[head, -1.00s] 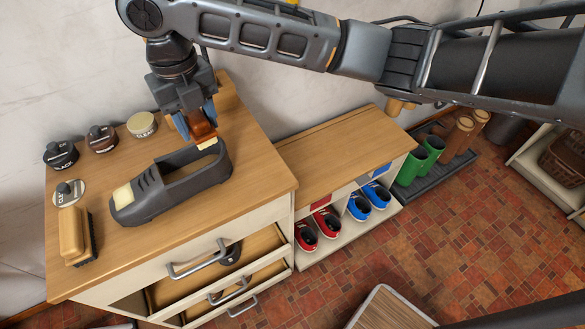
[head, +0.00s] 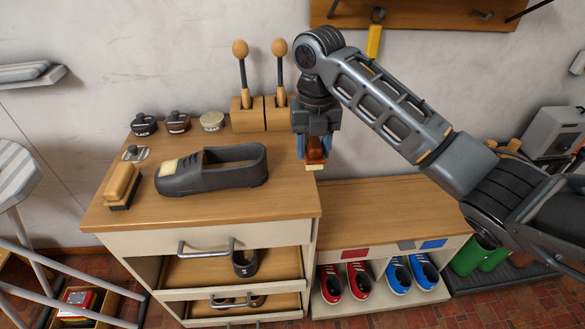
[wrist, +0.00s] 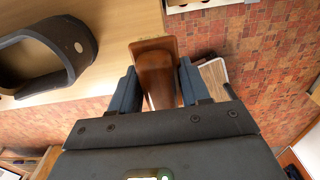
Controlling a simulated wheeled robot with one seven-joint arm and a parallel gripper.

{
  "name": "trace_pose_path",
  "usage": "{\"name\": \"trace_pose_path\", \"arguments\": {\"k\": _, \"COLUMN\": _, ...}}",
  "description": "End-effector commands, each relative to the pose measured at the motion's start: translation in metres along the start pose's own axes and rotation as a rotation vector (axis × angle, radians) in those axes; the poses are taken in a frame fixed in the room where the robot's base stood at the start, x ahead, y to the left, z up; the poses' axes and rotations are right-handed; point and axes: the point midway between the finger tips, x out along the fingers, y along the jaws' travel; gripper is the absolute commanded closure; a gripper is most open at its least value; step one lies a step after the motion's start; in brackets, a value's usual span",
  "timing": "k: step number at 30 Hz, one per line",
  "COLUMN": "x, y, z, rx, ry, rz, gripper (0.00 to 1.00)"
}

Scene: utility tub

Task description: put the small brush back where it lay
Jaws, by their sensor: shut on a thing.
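My gripper (head: 312,148) is shut on the small brush (head: 315,157), which has a reddish-brown handle and pale bristles pointing down. I hold it at the right edge of the cabinet top, apart from the dark shoe. In the wrist view, the brush's brown back (wrist: 155,75) sits between the blue fingers of my gripper (wrist: 153,88). The dark grey shoe (head: 225,178) with a pale patch on its toe lies on the cabinet top (head: 270,205). A larger brush (head: 122,187) with a tan back lies left of it.
Polish tins (head: 178,121) and two wooden blocks holding upright round-headed sticks (head: 247,117) line the back. Drawers (head: 205,272) below are open. A lower shoe bench (head: 385,205) stands right, its top clear, with red and blue shoes underneath.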

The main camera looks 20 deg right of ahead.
Motion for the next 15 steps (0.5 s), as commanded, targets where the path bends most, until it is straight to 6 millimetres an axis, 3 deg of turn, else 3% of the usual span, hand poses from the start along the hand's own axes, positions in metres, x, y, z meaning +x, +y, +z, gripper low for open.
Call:
{"name": "trace_pose_path", "arguments": {"k": 3, "x": 0.012, "y": 0.023, "z": 0.011, "rx": -0.002, "ry": 0.001, "rz": -0.003, "gripper": 0.82}}
{"name": "trace_pose_path", "arguments": {"k": 7, "x": 0.023, "y": 0.039, "z": 0.019, "rx": -0.002, "ry": 0.000, "rz": -0.002, "gripper": 0.82}}
{"name": "trace_pose_path", "arguments": {"k": 15, "x": 0.037, "y": 0.046, "z": 0.022, "rx": 0.001, "ry": 0.000, "rz": 0.000, "gripper": 0.82}}
